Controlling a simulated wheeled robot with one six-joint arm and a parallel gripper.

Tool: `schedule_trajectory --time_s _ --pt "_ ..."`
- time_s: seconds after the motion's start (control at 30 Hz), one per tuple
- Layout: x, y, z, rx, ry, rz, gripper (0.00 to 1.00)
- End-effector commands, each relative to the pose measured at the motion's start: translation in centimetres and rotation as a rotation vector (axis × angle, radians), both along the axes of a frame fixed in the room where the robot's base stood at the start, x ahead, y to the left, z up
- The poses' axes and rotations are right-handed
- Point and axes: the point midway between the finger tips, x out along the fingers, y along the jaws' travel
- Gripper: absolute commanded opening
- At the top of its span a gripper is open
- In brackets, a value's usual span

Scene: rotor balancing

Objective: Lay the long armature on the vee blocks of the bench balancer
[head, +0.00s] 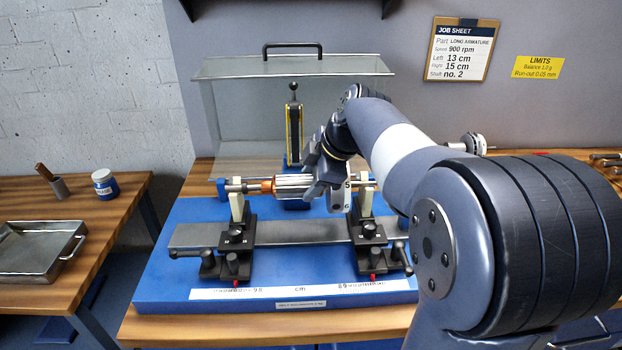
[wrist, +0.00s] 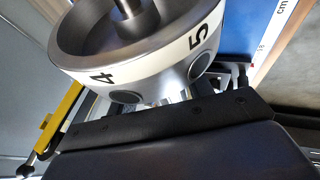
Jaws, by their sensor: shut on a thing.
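The long armature (head: 292,186) has a steel shaft, a copper-coloured collar, a ribbed core and a white numbered disc (head: 340,200). My gripper (head: 318,186) is shut on the armature near its right part and holds it level across the bench balancer (head: 160,274). The left vee block (head: 237,206) and right vee block (head: 366,200) are cream uprights on black carriages. The shaft lies over both at about their top height; I cannot tell whether it touches them. In the wrist view the numbered disc (wrist: 150,62) fills the top, beyond a dark gripper part.
A clear guard with a black handle (head: 292,48) stands open behind the balancer. A yellow-and-black upright post (head: 294,130) rises behind the armature. A side table at left holds a metal tray (head: 38,250) and a jar (head: 105,184). Another rotor part (head: 472,143) lies at right.

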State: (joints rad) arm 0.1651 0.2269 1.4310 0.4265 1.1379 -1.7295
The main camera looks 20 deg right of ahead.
Motion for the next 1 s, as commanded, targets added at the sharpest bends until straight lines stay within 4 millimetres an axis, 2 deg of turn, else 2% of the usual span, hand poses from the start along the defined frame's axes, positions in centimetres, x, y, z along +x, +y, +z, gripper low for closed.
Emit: schedule_trajectory --time_s 0.77,0.8,1.0 --pt "0.09 0.0 -0.74 0.0 -0.007 -0.001 0.0" --pt "0.08 0.0 -0.67 0.0 -0.006 0.0 0.52" --pt "0.04 0.0 -0.79 -0.001 -0.003 0.0 0.68"
